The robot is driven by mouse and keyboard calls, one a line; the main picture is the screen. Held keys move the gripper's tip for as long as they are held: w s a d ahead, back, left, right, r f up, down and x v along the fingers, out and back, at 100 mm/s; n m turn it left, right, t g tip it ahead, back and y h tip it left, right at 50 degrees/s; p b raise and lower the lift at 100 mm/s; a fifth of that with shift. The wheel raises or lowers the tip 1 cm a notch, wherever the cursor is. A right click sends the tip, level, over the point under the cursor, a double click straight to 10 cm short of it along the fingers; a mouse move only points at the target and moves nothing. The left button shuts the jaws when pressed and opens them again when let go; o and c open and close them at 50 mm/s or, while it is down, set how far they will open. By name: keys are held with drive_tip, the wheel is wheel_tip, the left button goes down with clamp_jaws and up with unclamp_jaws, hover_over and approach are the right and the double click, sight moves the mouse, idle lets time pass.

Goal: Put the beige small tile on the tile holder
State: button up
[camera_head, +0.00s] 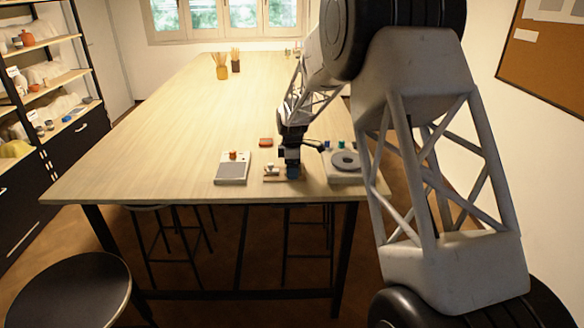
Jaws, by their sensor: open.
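My gripper (291,168) is small in the head view, pointing down near the front edge of the table. Just left of it and partly behind it is a low beige, wood-coloured piece (270,178) with a small whitish item (272,169) on it. I cannot tell which of these is the beige tile and which is the tile holder. A dark blue part shows at the gripper's lower end; whether it is a finger or a separate thing is unclear. My gripper is open, and no held object can be made out.
A pale board with a grey panel and an orange knob (233,156) lies left.

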wheel_tip(320, 180, up, 12)
drive_tip(key=shift+r, duration=0.15)
idle(0.7)
idle(0.8)
drive_tip(key=s+d+r+m, duration=0.3)
drive_tip(key=s+r, duration=0.1)
drive_tip(key=s, duration=0.5)
drive_tip(key=s+d+r+m+t, duration=0.1)
drive_tip(key=s+d+r+m, duration=0.25)
drive_tip(key=s, duration=0.55)
drive_tip(key=s+d+r+m, duration=0.2)
drive_tip(key=s+d+r, duration=0.2)
drive_tip(key=s, duration=0.6)
drive_tip(key=s+d+f+m, duration=0.1)
drive_tip(key=s+m, duration=0.2)
drive_tip(key=s, duration=0.6)
drive_tip(key=s+d+f+m+t, duration=0.1)
drive_tip(key=s+d+f+m, duration=0.1)
drive_tip(key=s, duration=0.8)
drive_tip(key=s+d+f+m, duration=0.1)
drive_tip(key=s+m, duration=0.3)
drive_tip(key=s, duration=0.6)
drive_tip(key=shift+s+d+f+m+t, duration=0.3)
drive_tip(key=shift+d+f+m, duration=0.1)
drive_tip(key=shift+f, duration=0.3)
